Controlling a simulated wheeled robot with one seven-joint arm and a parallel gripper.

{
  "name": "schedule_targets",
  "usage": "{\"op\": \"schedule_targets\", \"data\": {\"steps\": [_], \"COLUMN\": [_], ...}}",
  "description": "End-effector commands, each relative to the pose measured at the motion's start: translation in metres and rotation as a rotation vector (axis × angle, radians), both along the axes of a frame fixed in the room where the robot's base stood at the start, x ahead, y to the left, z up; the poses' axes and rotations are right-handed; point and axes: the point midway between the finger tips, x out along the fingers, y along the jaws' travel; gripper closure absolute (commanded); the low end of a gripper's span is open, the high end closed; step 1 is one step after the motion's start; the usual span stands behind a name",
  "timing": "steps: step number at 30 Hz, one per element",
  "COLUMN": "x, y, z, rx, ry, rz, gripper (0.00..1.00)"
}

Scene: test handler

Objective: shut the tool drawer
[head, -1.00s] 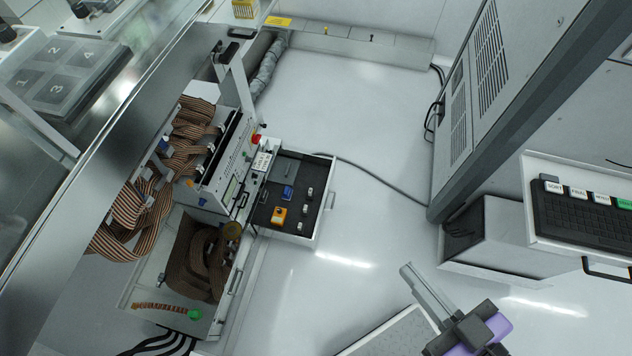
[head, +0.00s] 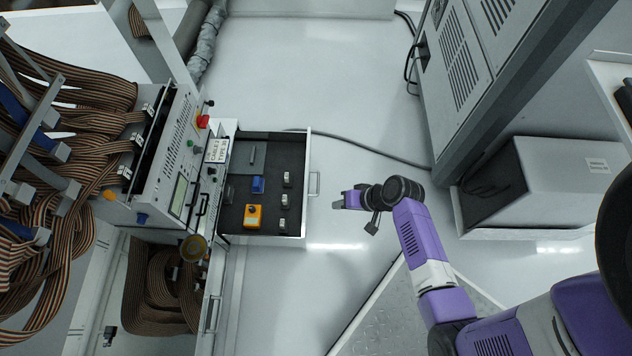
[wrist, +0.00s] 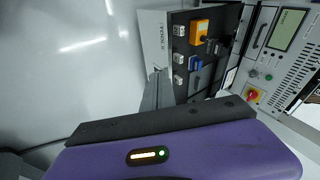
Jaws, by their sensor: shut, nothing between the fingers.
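The tool drawer (head: 306,222) stands pulled out of the white test unit, its dark lined inside in full view. An orange box (head: 253,216), a blue piece (head: 258,184) and several small grey parts lie in it. Its bar handle (head: 314,184) is on the front face, toward my arm. My gripper (head: 340,201) is shut and empty, a little to the right of the drawer front and apart from it in the head view. In the wrist view the shut fingers (wrist: 157,90) point toward the drawer front (wrist: 154,38), overlapping its lower end in the picture; contact cannot be told.
The test unit (head: 178,160) with a red button (head: 203,122) and striped ribbon cables (head: 85,95) stands left. A grey cabinet (head: 470,70) and a box (head: 545,180) stand right. A dark cable (head: 375,152) lies on the floor. Floor beyond the drawer is clear.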

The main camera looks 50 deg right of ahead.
Motion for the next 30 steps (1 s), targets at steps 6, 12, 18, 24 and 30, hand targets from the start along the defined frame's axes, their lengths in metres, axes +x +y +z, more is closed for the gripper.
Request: {"op": "schedule_targets", "data": {"steps": [6,12,18,24,30], "x": [0.034,0.04,0.043,0.059,0.082], "y": [-0.067,-0.104,-0.111,-0.098,-0.079], "z": [-0.053,-0.052,-0.051,-0.072,-0.1], "rx": [0.217,0.333,0.368,0.368,0.367], "ry": [-0.023,-0.054,-0.065,-0.065,-0.064], "rz": [-0.014,0.003,0.014,0.014,0.015], "gripper": [1.0,1.0,1.0,1.0,1.0]}}
